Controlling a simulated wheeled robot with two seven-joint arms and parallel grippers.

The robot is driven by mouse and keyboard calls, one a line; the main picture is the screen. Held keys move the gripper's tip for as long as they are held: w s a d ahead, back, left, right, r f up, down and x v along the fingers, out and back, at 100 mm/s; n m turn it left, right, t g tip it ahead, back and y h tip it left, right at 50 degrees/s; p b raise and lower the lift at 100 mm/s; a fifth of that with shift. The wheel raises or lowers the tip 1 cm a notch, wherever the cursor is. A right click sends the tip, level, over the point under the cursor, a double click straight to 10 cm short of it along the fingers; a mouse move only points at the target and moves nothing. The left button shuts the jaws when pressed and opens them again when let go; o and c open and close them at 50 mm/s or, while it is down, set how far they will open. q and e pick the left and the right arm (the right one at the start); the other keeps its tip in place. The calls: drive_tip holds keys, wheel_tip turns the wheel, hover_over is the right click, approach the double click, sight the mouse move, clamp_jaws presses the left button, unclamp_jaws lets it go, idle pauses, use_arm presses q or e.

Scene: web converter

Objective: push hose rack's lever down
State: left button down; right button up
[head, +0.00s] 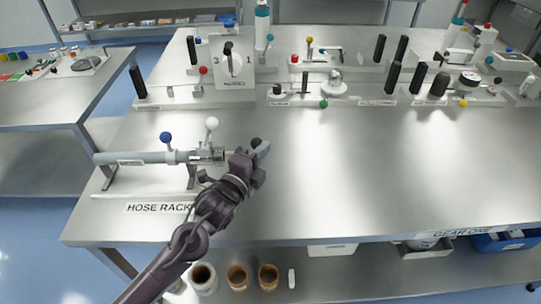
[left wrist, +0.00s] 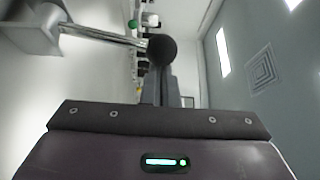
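The hose rack (head: 130,158) is a grey horizontal tube on stands at the left of the table, above a "HOSE RACK" label. Its lever is a thin metal rod with a dark ball knob (head: 255,142) at the right end. In the left wrist view the lever rod (left wrist: 100,36) runs from a grey block to the dark ball (left wrist: 161,49). My left gripper (head: 262,149) is at the knob; its fingers (left wrist: 165,88) are close together, with the ball covering part of them. I cannot tell whether they touch. My right gripper is not in view.
A blue knob (head: 165,137) and a white knob (head: 212,123) stand up from the rack. Several levers and dark handles line the back of the table. The table middle (head: 370,180) is clear. Brown-topped jars (head: 237,277) stand on the shelf below.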

use_arm(q)
drive_tip(key=a+n+t+b, duration=0.3)
drive_tip(key=a+n+b, duration=0.2)
drive_tip(key=a+n, duration=0.1)
drive_tip(key=shift+a+n+t, duration=0.15)
drive_tip(key=shift+n+t, duration=0.15)
drive_tip(key=shift+n, duration=0.2)
drive_tip(key=shift+r, duration=0.15)
idle(0.3)
